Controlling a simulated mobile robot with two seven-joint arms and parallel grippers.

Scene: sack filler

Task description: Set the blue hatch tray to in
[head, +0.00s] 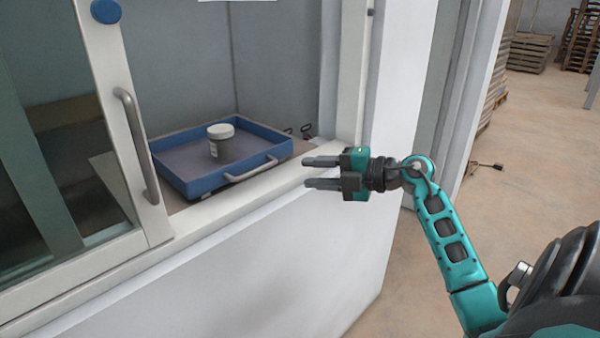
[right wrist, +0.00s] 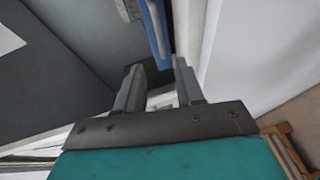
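The blue hatch tray (head: 222,178) sits in the hatch opening, with a light handle (head: 251,170) on its front wall. A grey jar with a white lid (head: 220,143) stands upright in it. The tray's blue edge shows at the top of the right wrist view (right wrist: 158,27). My right gripper (head: 306,173) is open and empty, just right of the tray handle and apart from it, near the sill. Its two fingers also show apart in the right wrist view (right wrist: 162,90). My left gripper is not in view.
A white-framed sliding door with a grey handle (head: 137,145) and a blue round knob (head: 106,11) stands left of the opening. The white sill (head: 240,202) runs below the tray. Pallets (head: 529,52) stand far back right, with open floor before them.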

